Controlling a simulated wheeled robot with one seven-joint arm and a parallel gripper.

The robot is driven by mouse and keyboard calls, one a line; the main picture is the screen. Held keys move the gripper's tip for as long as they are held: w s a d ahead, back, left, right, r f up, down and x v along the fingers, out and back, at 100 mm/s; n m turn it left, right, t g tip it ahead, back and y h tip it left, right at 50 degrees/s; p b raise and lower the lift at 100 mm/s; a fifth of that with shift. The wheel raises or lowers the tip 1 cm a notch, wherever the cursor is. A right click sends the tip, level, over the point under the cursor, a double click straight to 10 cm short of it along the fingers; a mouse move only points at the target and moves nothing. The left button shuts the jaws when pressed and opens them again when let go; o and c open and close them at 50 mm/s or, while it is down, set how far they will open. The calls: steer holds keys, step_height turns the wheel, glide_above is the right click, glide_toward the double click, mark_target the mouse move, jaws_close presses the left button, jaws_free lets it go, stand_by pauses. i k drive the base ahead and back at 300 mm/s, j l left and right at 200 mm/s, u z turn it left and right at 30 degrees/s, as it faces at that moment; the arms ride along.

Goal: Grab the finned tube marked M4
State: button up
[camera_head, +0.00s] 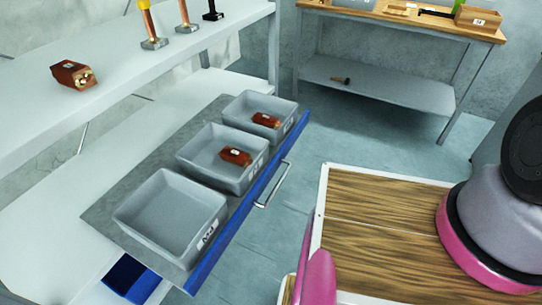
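Three reddish-brown pieces with small white labels are in view, and I cannot read any label well enough to tell which is M4. One piece (73,74) lies on the upper white shelf at the left, with pale round ends facing right. A second piece (236,156) lies in the middle grey bin (190,158). A third piece (266,120) lies in the far grey bin (236,104). The near grey bin (135,207) is empty and has a label on its front. My gripper is not in view.
The bins stand on a pulled-out grey drawer with a blue front (240,231) and a metal handle (272,184). Copper-coloured posts (187,18) stand on the upper shelf. A wooden-topped bench (400,18) is at the back. Floor between drawer and bench is clear.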

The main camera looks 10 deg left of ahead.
mark_target(80, 77)
steer(key=i+l+z, duration=0.15)
steer(key=z, duration=0.15)
steer(key=i+l+z, duration=0.1)
steer(key=i+z, duration=0.15)
steer(key=i+l+u, duration=0.1)
steer(key=u, duration=0.85)
steer(key=l+u, duration=0.15)
steer(key=u, duration=0.25)
steer(key=i+l+u, duration=0.1)
steer(key=u, duration=0.75)
steer(key=l+u, duration=0.15)
steer(key=u, duration=0.25)
